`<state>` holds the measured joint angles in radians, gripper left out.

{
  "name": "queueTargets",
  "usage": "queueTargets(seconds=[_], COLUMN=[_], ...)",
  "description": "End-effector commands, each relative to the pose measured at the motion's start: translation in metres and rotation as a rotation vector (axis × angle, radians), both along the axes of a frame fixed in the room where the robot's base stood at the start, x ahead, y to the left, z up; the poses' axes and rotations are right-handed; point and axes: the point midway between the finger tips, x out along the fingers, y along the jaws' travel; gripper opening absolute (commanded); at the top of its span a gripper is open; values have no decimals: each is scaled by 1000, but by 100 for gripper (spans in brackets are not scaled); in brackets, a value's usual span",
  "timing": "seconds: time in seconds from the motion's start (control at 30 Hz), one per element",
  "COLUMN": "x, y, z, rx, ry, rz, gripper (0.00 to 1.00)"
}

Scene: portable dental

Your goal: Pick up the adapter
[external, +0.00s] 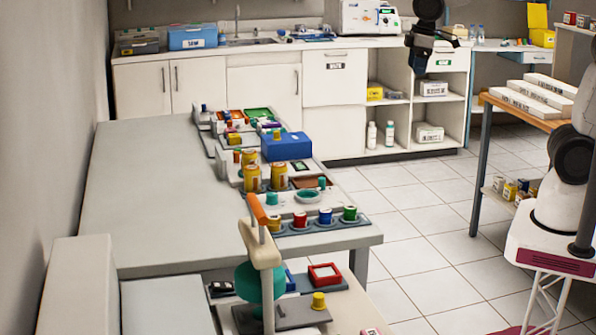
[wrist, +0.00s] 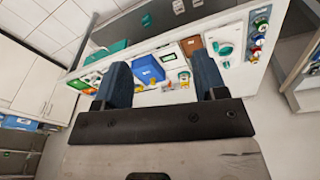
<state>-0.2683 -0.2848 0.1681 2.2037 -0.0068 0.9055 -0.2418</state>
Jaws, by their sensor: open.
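I cannot tell for sure which item is the adapter; several small dental parts stand on the long table. In the external view these include yellow cylinders (external: 251,178), a blue box (external: 286,146) and a row of colored jars (external: 325,217). My gripper (external: 416,66) is up in the air at the upper right, apart from the table. In the wrist view my gripper (wrist: 162,78) has its two dark fingers spread wide with nothing held between them. Beyond them, the table shows the blue box (wrist: 147,68) and a brown tray (wrist: 191,46).
The left part of the grey table (external: 150,190) is bare. A tan and green upright device (external: 262,262) stands at the front near a red box (external: 325,275). White cabinets (external: 262,93) line the back. A wooden side table (external: 520,112) with white boxes is at the right.

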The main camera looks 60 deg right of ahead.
Motion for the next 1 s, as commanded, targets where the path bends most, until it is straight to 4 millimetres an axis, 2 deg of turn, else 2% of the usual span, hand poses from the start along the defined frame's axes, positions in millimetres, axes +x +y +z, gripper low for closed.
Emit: queueTargets(seconds=[0.2, 0.5, 0.8, 1.0], x=[42, 90, 123, 136], y=[54, 136, 226, 289], z=[-15, -45, -87, -120], rx=[-15, -34, -54, -67], ry=[21, 44, 67, 83], rz=[136, 319, 502, 624], gripper=[65, 65, 65, 65])
